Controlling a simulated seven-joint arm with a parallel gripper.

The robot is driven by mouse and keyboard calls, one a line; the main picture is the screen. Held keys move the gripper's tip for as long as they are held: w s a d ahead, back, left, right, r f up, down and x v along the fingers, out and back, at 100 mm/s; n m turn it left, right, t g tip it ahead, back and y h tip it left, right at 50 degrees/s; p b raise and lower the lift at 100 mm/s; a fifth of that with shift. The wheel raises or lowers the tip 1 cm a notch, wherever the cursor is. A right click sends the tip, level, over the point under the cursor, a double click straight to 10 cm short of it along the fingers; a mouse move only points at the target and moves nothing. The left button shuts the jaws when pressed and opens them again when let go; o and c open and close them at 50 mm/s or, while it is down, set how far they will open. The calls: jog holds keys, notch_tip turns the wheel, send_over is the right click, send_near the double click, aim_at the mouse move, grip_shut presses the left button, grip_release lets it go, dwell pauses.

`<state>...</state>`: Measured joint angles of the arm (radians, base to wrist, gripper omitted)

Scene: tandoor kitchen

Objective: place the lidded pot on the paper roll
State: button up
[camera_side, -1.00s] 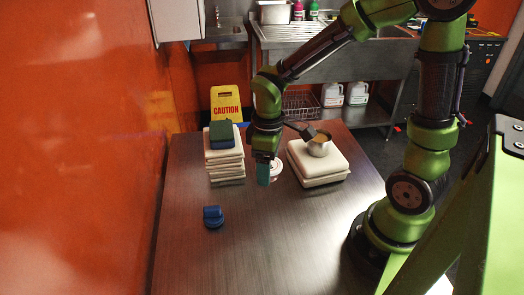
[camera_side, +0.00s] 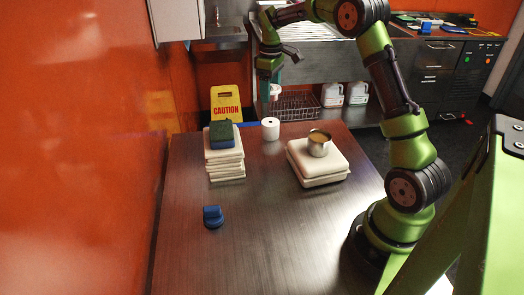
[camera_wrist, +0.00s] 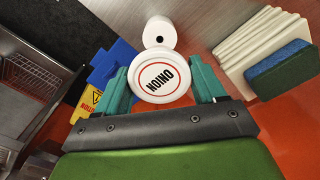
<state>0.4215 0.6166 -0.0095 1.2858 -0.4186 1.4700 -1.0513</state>
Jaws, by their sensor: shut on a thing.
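The lidded pot is white, with a round lid marked "ONION" in the wrist view (camera_wrist: 160,75); it also shows small in the side view (camera_side: 275,91). My gripper (camera_side: 275,84) is shut on it, with teal fingers on either side of the pot in the wrist view (camera_wrist: 163,82). The white paper roll (camera_side: 270,129) stands upright at the back of the table, apart from the pot. In the side view the pot hangs high above the roll. In the wrist view the roll (camera_wrist: 160,32) shows just beyond the lid, partly hidden by it.
White stacked containers (camera_side: 226,170) with a green and blue sponge (camera_side: 221,135) on top stand left of the roll. A metal pot (camera_side: 319,145) sits on white boxes (camera_side: 318,168) to the right. A blue object (camera_side: 213,218) lies at the front left. The middle of the table is clear.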

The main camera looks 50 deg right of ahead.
aim_at(270, 121)
notch_tip(270, 121, down, 8)
jog(key=shift+f, duration=0.2)
dwell(0.3)
jog(key=o, duration=1)
jog(key=shift+f, duration=0.15)
jog(key=shift+o, duration=0.3)
notch_tip(270, 121, up, 12)
jog(key=shift+a+r, duration=0.1)
jog(key=shift+r, duration=0.1)
jog(key=s+a+r+m+t, duration=0.1)
jog(key=s+a+r+t, duration=0.1)
jog(key=s+a+r, duration=0.45)
jog(key=s+a+m+t+y, duration=0.2)
jog(key=s+a+m+t, duration=0.3)
jog(key=s+a, duration=1.1)
jog(key=shift+a+f, duration=0.3)
jog(key=shift+a, duration=0.45)
